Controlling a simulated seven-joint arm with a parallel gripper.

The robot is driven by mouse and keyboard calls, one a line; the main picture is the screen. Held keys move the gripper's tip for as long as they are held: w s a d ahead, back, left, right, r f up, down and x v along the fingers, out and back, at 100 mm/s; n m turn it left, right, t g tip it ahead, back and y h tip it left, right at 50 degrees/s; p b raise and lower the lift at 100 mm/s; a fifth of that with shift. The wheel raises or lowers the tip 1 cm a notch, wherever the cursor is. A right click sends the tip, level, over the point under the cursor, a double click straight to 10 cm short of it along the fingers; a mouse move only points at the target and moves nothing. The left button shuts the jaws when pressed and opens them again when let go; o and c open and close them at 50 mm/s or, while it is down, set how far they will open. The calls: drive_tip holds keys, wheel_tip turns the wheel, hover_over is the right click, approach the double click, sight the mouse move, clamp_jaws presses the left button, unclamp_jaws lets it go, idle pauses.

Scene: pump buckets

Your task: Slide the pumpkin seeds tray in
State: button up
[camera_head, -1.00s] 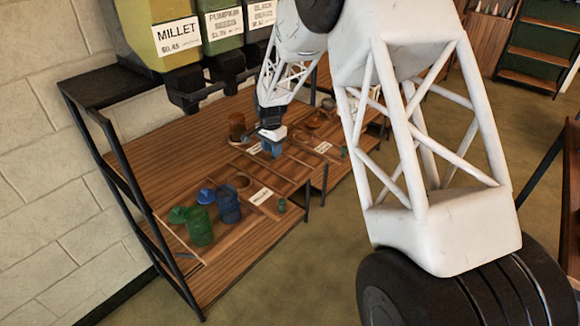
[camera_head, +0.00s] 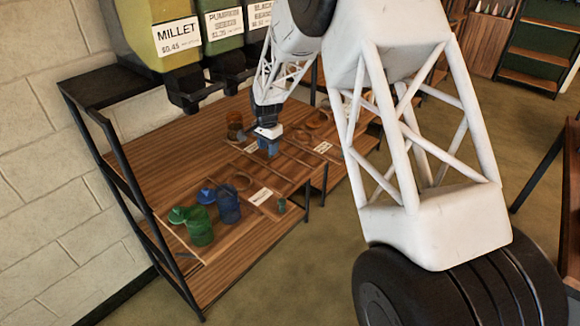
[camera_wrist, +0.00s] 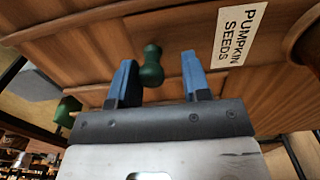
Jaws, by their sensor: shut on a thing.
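The pumpkin seeds tray (camera_wrist: 185,40) is brown wood with a white "PUMPKIN SEEDS" label (camera_wrist: 241,34) and a small green knob (camera_wrist: 151,66). In the wrist view the knob stands between the two blue fingers of my gripper (camera_wrist: 157,75). My gripper is shut on the knob, though the exact contact is hard to see. In the head view my gripper (camera_head: 268,147) is at the front edge of the middle tray on the wooden shelf, beside its small white label (camera_head: 251,149). My gripper hides the knob there.
To the left, another tray with a white label (camera_head: 261,197) holds green (camera_head: 199,227) and blue (camera_head: 228,205) jars. An orange-brown jar (camera_head: 235,127) stands behind my gripper. Dispensers, including the yellow Millet one (camera_head: 150,40), hang above the shelf. A black post (camera_head: 130,180) bounds it at left.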

drive_tip(key=shift+s+d, duration=0.2)
idle(0.6)
drive_tip(key=shift+r, duration=0.1)
drive_tip(key=shift+r, duration=3.4)
